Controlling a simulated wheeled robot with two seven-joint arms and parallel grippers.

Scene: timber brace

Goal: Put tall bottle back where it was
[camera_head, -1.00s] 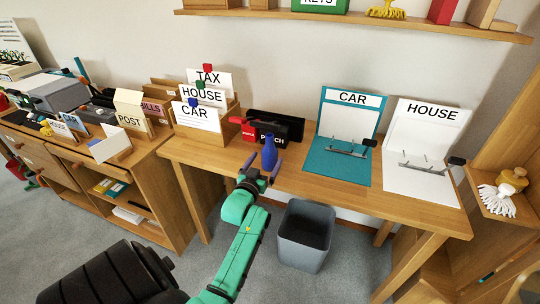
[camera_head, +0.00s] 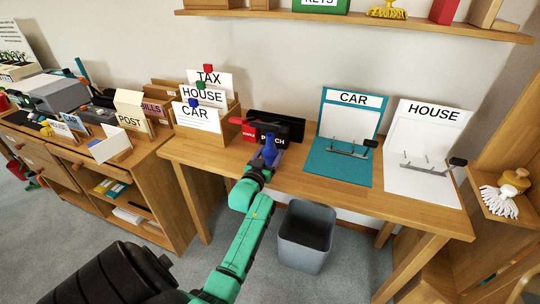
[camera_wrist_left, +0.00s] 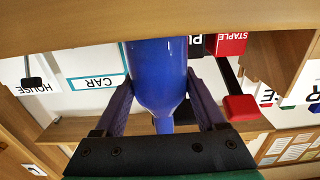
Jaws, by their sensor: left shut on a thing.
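The tall blue bottle (camera_head: 270,150) is between the fingers of my left gripper (camera_head: 265,161), over the middle of the desk, in front of the black punch (camera_head: 284,128). In the left wrist view, which is upside down, the bottle (camera_wrist_left: 158,70) is held between the two dark fingers, with its neck towards the palm. Its base meets the wood at the top of that view; I cannot tell whether it touches the desk. My right gripper is not in view.
The desk (camera_head: 235,168) has bare wood in front of the card holder (camera_head: 205,127). A red stapler (camera_head: 245,126) stands left of the punch. The teal CAR board (camera_head: 340,150) and the white HOUSE board (camera_head: 420,165) stand to the right. A grey bin (camera_head: 305,235) is on the floor.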

